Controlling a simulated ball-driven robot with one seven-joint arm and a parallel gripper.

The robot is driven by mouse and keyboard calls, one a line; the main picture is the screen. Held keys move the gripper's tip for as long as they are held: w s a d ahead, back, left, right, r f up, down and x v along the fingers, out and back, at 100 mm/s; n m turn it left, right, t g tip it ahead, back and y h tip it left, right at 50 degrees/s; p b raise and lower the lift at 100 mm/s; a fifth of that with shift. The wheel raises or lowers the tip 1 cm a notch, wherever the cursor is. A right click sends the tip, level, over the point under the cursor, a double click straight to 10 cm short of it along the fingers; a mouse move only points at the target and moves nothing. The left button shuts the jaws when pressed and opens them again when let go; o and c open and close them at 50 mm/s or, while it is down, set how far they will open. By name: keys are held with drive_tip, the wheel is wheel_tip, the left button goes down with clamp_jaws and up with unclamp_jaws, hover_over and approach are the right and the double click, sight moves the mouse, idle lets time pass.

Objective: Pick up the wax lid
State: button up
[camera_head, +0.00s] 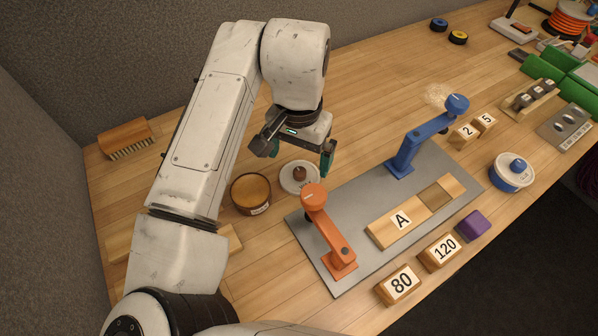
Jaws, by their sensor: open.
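The wax lid (288,183), a pale grey disc with a brown knob on top, lies on the wooden bench. It is just right of an open round tin (251,207) with brown contents, which I take to be the wax tin. My gripper (301,154) points down with its fingers spread and empty. It appears above and slightly behind the lid in the picture. The exact height gap is hard to tell. The right finger has a teal tip; the left finger is partly hidden by the gripper body.
An orange clamp (326,225) and a blue clamp (405,152) stand on a grey plate (337,284) with a wooden piece marked A (400,221). A brush (128,138) lies at the left. The bench behind my gripper is clear.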

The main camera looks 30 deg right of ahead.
sight(299, 172)
drive_tip(key=shift+d+f+p, duration=0.1)
drive_tip(key=shift+f+p, duration=0.35)
drive_tip(key=shift+f, duration=2.25)
drive_tip(key=shift+c, duration=0.4)
drive_tip(key=c, duration=0.7)
drive_tip(key=shift+o, duration=0.2)
drive_tip(key=shift+r, duration=0.1)
